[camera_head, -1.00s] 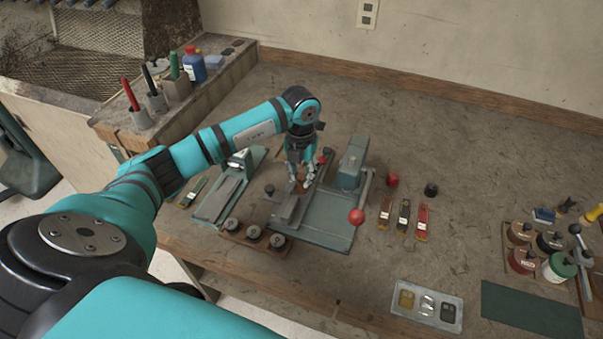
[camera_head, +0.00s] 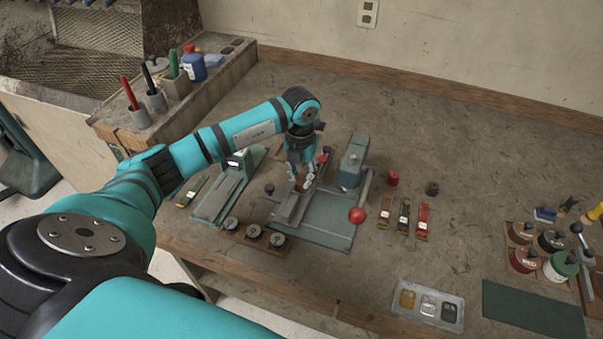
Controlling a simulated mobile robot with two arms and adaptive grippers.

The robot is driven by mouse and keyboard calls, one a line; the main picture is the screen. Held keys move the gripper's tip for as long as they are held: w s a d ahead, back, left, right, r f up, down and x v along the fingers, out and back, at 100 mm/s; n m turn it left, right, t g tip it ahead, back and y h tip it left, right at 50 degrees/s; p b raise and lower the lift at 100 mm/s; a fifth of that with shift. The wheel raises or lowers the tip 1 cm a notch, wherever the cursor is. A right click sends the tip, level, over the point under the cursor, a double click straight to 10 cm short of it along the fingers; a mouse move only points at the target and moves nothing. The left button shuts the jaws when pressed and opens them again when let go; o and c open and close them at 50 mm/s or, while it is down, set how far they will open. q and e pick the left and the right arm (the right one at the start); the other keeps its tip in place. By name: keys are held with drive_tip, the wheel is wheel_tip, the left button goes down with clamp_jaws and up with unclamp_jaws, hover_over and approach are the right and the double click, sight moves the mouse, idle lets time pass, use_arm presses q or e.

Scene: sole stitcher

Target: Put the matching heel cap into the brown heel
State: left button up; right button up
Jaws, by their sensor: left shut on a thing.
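My left gripper (camera_head: 301,184) points down over the green machine (camera_head: 325,232) in the middle of the bench. Its fingers are shut on a small brown piece (camera_head: 299,187), mostly hidden between them, just above the machine's grey rail (camera_head: 291,208). Whether the piece touches the rail is too small to tell, and so is whether it is the brown heel. A metal tray (camera_head: 400,312) at the front right holds a tan cap (camera_head: 407,299), a pale grey cap (camera_head: 429,305) and a black cap (camera_head: 449,313). My right gripper is not in view.
A red ball knob (camera_head: 357,215) sticks out at the machine's right. Jars (camera_head: 524,259) and a green mat (camera_head: 532,312) are far right. The back right bench is clear.

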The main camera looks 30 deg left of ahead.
use_arm(q)
drive_tip(key=shift+f, duration=0.3)
idle(1.0)
drive_tip(key=o, duration=1.1)
drive_tip(key=shift+r+p, duration=2.1)
drive_tip(key=shift+r, duration=1.45)
